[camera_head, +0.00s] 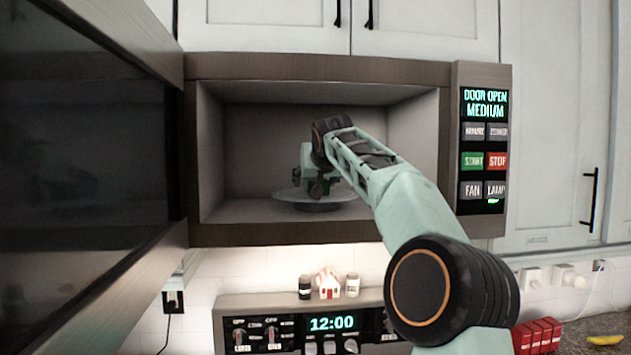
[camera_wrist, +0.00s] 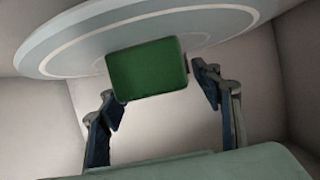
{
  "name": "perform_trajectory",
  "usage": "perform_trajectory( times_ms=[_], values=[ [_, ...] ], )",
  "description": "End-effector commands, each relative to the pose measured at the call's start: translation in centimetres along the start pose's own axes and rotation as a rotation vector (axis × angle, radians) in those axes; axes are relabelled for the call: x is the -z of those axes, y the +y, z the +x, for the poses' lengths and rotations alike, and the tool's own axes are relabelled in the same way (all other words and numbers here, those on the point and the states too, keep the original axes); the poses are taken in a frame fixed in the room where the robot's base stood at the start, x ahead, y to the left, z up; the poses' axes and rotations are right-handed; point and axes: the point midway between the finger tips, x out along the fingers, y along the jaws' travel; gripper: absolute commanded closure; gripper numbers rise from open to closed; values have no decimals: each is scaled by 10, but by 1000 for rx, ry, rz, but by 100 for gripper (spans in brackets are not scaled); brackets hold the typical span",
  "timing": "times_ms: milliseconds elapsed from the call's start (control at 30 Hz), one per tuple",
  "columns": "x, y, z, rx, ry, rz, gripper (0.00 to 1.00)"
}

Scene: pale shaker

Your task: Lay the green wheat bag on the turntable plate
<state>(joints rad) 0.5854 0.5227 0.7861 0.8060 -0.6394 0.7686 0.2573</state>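The green wheat bag (camera_wrist: 148,68) shows in the wrist view as a flat green block against the pale round turntable plate (camera_wrist: 235,25), and appears to lie on it. The plate also shows in the head view (camera_head: 343,197), on the microwave floor. My gripper (camera_wrist: 158,88) has its fingers spread on either side of the bag. The right finger looks slightly apart from the bag; the left finger overlaps its near corner, and contact cannot be told. In the head view my gripper (camera_head: 318,188) is low over the plate, and the bag is hard to make out.
The microwave cavity (camera_head: 250,130) is open, with its dark door (camera_head: 85,150) swung out on the left. The control panel (camera_head: 483,140) on the right reads door open. Cavity walls stand around my gripper. A stove panel (camera_head: 300,325) is below.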

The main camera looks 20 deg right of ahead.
Motion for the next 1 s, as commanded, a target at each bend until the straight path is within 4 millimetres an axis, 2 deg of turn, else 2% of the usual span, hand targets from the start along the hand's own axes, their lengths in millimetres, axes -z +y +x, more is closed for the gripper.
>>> perform_trajectory(
  times_ms=[267,467,800,1000],
  values=[
    [3,1,-5,-1,2,0,41],
    [0,1,-36,-4,3,-2,41],
    [1,1,-101,-3,3,-1,41],
    [2,1,-118,-1,0,0,41]
  ],
)
